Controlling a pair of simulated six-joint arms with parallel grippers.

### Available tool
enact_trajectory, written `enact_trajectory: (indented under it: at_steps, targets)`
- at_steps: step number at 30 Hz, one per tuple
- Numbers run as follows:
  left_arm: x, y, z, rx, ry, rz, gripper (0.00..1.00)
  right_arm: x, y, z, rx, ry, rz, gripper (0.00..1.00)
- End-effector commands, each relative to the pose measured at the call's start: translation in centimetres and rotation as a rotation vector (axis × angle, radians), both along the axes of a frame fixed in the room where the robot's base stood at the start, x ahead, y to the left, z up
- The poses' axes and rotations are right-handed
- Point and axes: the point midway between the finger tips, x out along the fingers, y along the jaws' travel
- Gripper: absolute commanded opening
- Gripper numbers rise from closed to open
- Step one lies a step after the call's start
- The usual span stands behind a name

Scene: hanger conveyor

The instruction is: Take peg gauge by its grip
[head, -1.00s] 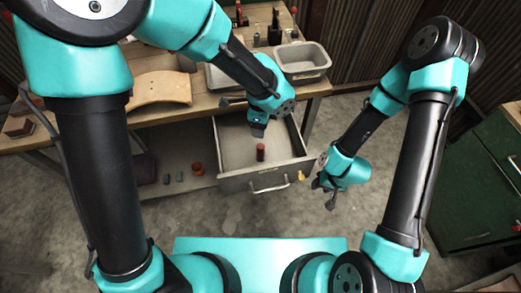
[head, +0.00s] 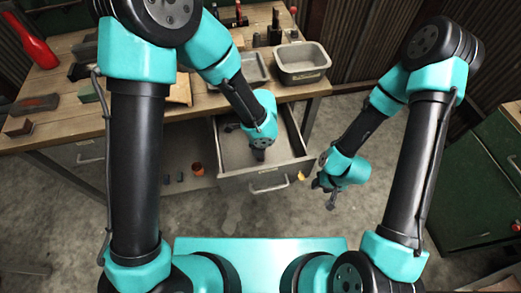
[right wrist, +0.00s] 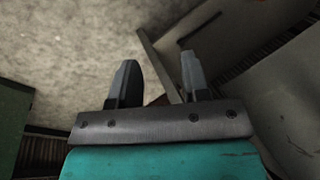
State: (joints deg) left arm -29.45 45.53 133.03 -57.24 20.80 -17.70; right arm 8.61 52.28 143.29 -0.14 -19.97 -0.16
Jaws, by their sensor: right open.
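The open drawer (head: 252,182) juts from the workbench. The red and black upright piece that stood in it earlier, likely the peg gauge, is now hidden behind my left gripper (head: 258,155). That gripper points down into the drawer, and its fingers are too small and covered to tell whether they hold anything. My right gripper (head: 325,194) is apart from the drawer, to its right, above the floor. In the right wrist view its two fingers (right wrist: 158,76) are spread with nothing held between them.
A grey bin (head: 302,77) stands on the workbench (head: 60,112) at the back. An orange-red piece (head: 197,168) stands below, left of the drawer. A green cabinet (head: 470,190) is at right. The floor in front is clear.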

Motion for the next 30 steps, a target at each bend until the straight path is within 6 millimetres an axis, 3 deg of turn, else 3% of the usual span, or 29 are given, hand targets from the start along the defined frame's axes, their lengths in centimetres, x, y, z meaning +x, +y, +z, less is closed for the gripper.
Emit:
enact_trajectory:
  at_steps: [11, 30]
  targets:
    - [0.0, 0.1, -0.4, 0.001, 0.001, 0.000, 0.61, 0.0, 0.0, 0.0, 0.000, 0.000, 0.000, 0.43]
    - [0.0, 0.2, -5.0, 0.000, 0.001, 0.000, 0.61, 0.0, 0.0, 0.0, 0.000, 0.000, 0.000, 0.43]
